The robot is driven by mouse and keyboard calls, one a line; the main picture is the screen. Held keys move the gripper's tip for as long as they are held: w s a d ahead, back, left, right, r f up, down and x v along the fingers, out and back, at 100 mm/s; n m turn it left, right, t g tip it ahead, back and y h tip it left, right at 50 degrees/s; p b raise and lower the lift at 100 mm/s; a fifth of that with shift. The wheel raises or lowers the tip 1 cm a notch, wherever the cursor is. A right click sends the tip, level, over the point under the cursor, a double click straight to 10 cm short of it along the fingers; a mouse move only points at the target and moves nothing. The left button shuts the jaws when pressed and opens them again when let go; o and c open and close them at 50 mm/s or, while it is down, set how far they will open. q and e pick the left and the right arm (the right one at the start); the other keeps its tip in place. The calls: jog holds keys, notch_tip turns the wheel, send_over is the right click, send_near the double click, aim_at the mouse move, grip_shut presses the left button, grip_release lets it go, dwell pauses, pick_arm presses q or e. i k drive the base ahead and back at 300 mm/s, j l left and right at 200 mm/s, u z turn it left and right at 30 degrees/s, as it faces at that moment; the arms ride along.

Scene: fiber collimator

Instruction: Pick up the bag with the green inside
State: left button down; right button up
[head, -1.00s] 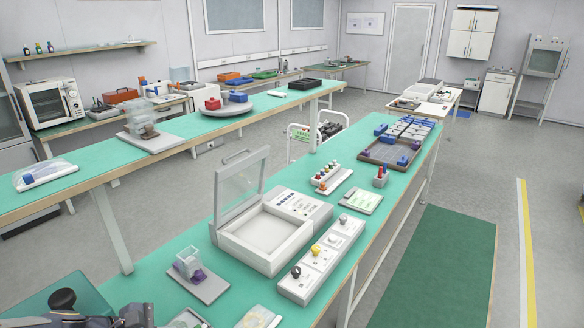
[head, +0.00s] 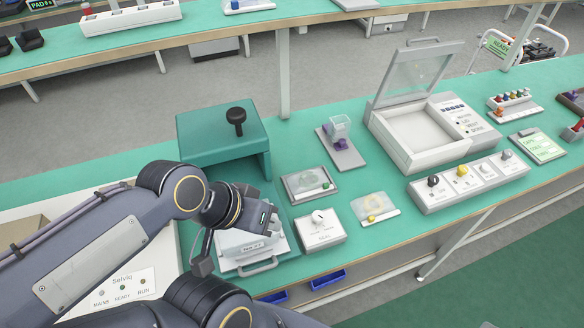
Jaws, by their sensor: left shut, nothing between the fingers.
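A clear bag with a green item inside (head: 312,181) lies flat on a grey tray, right of the teal stand, in the head view. The green shows at its right end. Another clear bag with a yellow item (head: 375,207) lies to its right, nearer the front edge. My left gripper (head: 258,220) is shut and empty, left of and nearer the front than the green bag, apart from it. It is over a white labelled device, and its fingertips are hard to make out. My right gripper is not in view.
A teal stand (head: 222,132) with a black knob is behind my left gripper. A white dial box (head: 319,229) stands in front of the green bag. A clear cup (head: 340,127) stands on a grey plate behind it. An open-lidded white box (head: 415,132) and a button panel (head: 470,180) are to the right.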

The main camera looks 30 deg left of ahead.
aim_at(309, 182)
jog(key=u, duration=0.9)
